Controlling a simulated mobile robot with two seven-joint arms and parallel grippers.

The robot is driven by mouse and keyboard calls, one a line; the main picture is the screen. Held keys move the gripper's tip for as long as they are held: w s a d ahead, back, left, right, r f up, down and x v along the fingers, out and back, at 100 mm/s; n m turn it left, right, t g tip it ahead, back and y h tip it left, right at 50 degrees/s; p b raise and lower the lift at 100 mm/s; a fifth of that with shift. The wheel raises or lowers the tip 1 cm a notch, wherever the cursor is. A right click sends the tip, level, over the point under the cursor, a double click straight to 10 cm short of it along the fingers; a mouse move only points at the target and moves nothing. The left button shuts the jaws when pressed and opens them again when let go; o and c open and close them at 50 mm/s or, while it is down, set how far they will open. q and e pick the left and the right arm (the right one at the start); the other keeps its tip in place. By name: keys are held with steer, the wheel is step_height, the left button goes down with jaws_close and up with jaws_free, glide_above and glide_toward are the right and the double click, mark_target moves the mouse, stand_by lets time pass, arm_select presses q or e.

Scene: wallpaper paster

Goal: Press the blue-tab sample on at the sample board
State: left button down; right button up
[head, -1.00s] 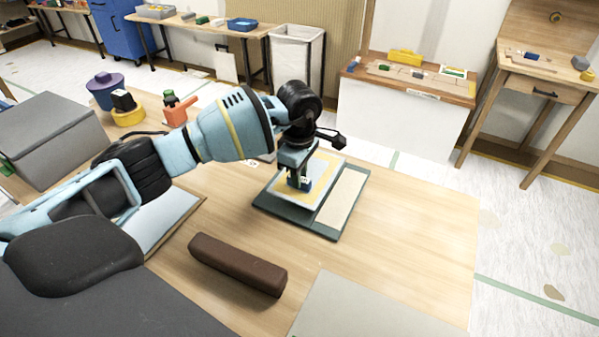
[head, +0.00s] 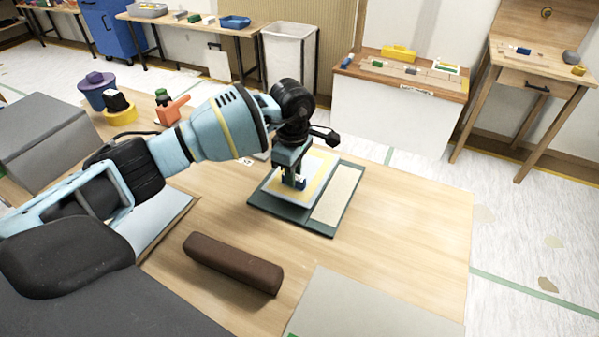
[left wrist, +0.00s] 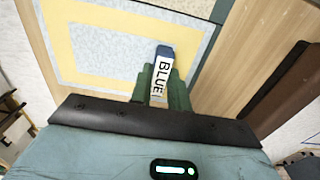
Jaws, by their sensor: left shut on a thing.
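My left gripper (head: 293,180) points down over the dark green sample board (head: 331,229) on the table. It is shut on the blue tab, whose end and white BLUE label (left wrist: 163,75) show between the fingers in the left wrist view. The speckled pale sample with a yellow frame (left wrist: 68,60) spreads out beside the tab. In the head view the sample (head: 317,166) lies over the left part of the board, left of a bare beige panel (head: 338,194). I cannot tell whether its whole underside touches the board. My right gripper is not in view.
A dark brown bar (head: 232,263) lies in front of the board. A grey sheet (head: 370,305) lies at the table's front right. An orange clamp-like item (head: 170,111) and a yellow round holder (head: 119,113) stand at the back left. The table right of the board is clear.

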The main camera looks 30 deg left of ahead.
arm_select(q)
steer(key=shift+f+b, duration=0.55)
steer(key=shift+f, duration=0.9)
stand_by(0.5)
steer(key=c, duration=1.3)
jaws_free()
steer(key=shift+o, duration=0.2)
step_height(320, 180, up, 8)
steer(key=shift+f, duration=0.1)
